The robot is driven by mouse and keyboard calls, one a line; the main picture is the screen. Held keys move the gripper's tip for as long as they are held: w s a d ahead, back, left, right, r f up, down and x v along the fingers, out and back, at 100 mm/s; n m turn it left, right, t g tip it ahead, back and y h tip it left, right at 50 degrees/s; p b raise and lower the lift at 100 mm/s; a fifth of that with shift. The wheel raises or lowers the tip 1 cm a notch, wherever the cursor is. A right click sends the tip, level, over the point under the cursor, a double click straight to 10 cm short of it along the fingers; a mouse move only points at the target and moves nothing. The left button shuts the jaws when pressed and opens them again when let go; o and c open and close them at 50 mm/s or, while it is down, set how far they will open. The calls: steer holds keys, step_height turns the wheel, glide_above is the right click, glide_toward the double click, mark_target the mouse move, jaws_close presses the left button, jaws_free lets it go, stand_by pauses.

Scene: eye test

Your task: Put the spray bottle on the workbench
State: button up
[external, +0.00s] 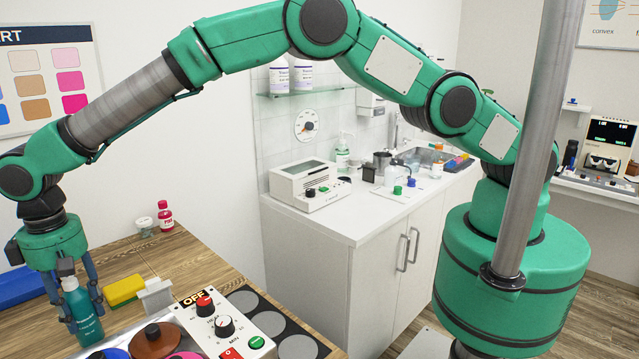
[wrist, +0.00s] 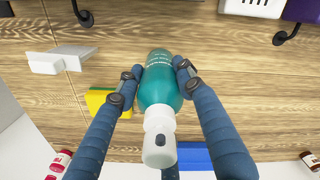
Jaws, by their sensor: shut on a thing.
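The teal spray bottle (external: 83,312) with a white top is between the fingers of my gripper (external: 80,296), at the lower left of the external view. My gripper is shut on its body, and the bottle looks roughly upright. In the wrist view the bottle (wrist: 158,84) lies between both fingertips (wrist: 155,76), with its white top toward the camera. The wooden workbench (external: 190,257) spreads beneath it. I cannot tell whether the bottle's base touches the wood.
A yellow sponge (external: 124,289), a pale holder (external: 156,297) and a control box (external: 228,329) stand close to the right of the bottle. A blue object (external: 20,287) lies left. A red bottle (external: 165,216) and small jar (external: 145,226) stand at the back. Some wood between is bare.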

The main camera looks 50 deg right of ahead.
steer(key=shift+f, duration=0.1)
steer(key=o, duration=1.3)
step_height(320, 180, up, 12)
steer(key=shift+r+p, duration=0.15)
steer(key=shift+p, duration=0.55)
